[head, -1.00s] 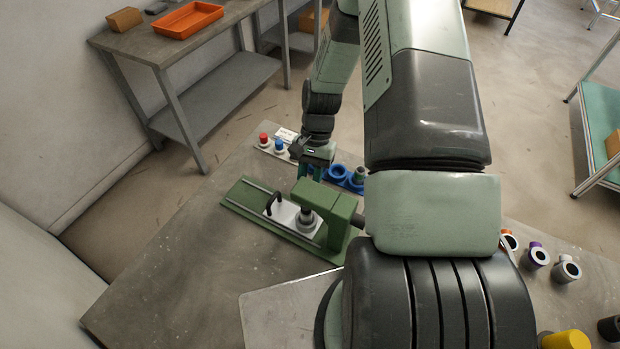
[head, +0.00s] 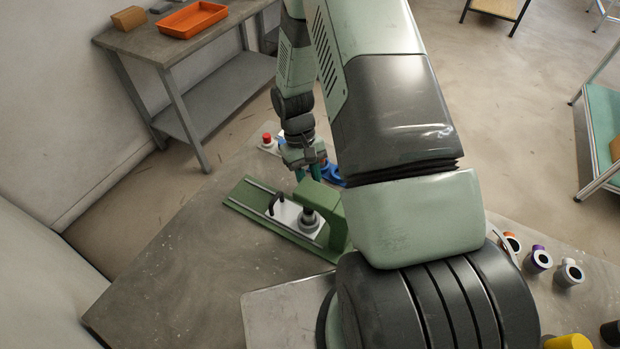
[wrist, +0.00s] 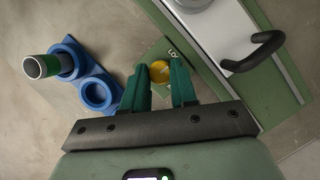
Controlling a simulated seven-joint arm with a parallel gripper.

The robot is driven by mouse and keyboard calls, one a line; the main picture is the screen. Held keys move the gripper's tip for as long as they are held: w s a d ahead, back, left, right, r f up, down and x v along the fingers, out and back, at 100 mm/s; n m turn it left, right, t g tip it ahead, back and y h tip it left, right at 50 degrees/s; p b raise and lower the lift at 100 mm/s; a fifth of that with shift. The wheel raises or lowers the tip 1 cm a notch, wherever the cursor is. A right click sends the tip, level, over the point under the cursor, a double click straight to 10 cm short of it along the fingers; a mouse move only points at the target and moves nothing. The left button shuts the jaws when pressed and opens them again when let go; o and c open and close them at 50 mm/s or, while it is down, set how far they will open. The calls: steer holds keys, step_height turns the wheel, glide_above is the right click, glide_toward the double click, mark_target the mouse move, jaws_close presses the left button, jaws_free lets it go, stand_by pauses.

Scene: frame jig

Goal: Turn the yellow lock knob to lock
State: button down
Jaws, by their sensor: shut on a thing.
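The yellow lock knob (wrist: 160,71) is small and round and sits on a green plate with partly visible lettering beside the green jig. In the wrist view it lies between the tips of my two green fingers. My gripper (wrist: 161,80) is shut on it. In the head view my gripper (head: 308,172) is low behind the jig, and the knob is hidden there. The green frame jig (head: 248,206) carries a white plate (head: 288,213) with a black handle, also seen in the wrist view (wrist: 258,52).
Blue rings (wrist: 95,93) stand close beside my gripper, one holding a green-and-white cylinder (wrist: 42,67). A red-capped piece (head: 267,139) is at the table's far edge. Several capped pieces (head: 538,259) lie at the right. The table's left front (head: 170,285) is clear.

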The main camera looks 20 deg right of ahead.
steer(key=shift+n, duration=0.4)
steer(key=c, duration=0.9)
jaws_free()
steer(key=shift+v, duration=5.4)
steer(key=shift+a, duration=0.15)
